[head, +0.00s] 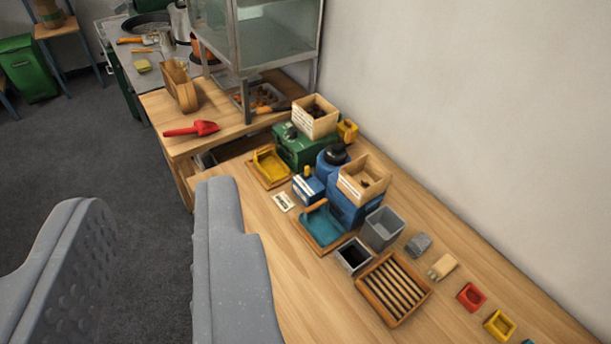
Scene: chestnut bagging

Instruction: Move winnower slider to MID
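A blue machine (352,208) with a wooden hopper (365,179) and a black round cap (335,154) stands on the long wooden table; it looks like the winnower. A small blue box (308,190) with an upright yellow knob (307,171) and a pale label sits at its left side. The knob may be the slider; its position marks are too small to read. My gripper (150,200) shows as two grey fingers at the lower left, wide apart with nothing between them. It is left of the machine and apart from it.
A green machine (296,150) with a wooden hopper stands behind. A yellow tray (269,167), teal pan (322,228), grey bin (382,229) and slatted wooden tray (393,289) crowd the table. The wall (450,110) borders the right. The near-left tabletop is bare.

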